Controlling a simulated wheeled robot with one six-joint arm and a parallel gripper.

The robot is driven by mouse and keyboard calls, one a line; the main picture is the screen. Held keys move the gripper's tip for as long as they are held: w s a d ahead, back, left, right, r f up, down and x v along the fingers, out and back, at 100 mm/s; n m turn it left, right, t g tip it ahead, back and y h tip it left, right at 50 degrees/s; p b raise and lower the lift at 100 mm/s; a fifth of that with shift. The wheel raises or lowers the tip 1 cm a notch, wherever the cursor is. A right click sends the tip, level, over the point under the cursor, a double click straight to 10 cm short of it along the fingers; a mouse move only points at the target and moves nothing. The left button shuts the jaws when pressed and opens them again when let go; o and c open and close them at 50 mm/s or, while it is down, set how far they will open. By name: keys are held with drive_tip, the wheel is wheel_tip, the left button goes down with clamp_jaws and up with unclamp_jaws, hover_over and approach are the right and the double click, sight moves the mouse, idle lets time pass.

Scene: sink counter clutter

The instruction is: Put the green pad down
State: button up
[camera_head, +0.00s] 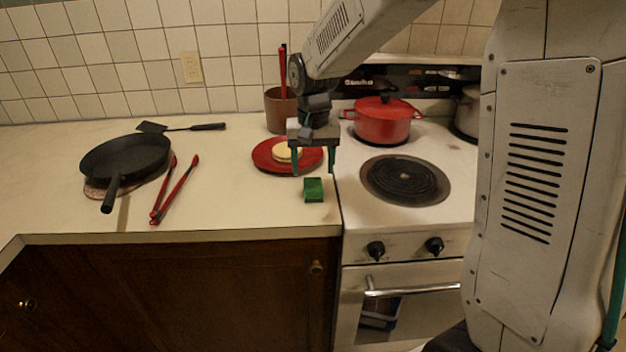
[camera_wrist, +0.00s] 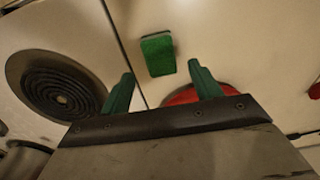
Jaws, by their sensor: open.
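The green pad (camera_head: 313,190) lies on the counter near its front edge, just left of the stove. It also shows in the wrist view (camera_wrist: 158,55), beyond the fingertips and between their lines. My gripper (camera_head: 313,172) is open and empty, with its two green fingers pointing down above the counter, over the front of the red plate area. In the wrist view the fingers (camera_wrist: 160,75) are spread apart, and the pad is clear of both.
A red plate (camera_head: 264,159) with a pale round food item (camera_head: 287,151) is behind the pad. A red pot (camera_head: 383,121) and a coil burner (camera_head: 405,181) are on the stove. Red tongs (camera_head: 174,190) and a black pan (camera_head: 126,160) lie left. Counter between tongs and pad is clear.

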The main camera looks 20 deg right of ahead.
sight(313, 183)
wheel_tip(313, 183, up, 6)
drive_tip(key=s+d+r+n, duration=0.1)
drive_tip(key=s+r, duration=0.2)
drive_tip(key=s, duration=0.6)
drive_tip(key=s+d+r+n, duration=0.1)
drive_tip(key=s+r, duration=0.2)
drive_tip(key=s, duration=0.6)
drive_tip(key=s+d+f+n+t, duration=0.1)
drive_tip(key=s+f, duration=0.2)
drive_tip(key=s, duration=0.9)
drive_tip(key=shift+s+n, duration=0.2)
drive_tip(key=shift+n, duration=0.1)
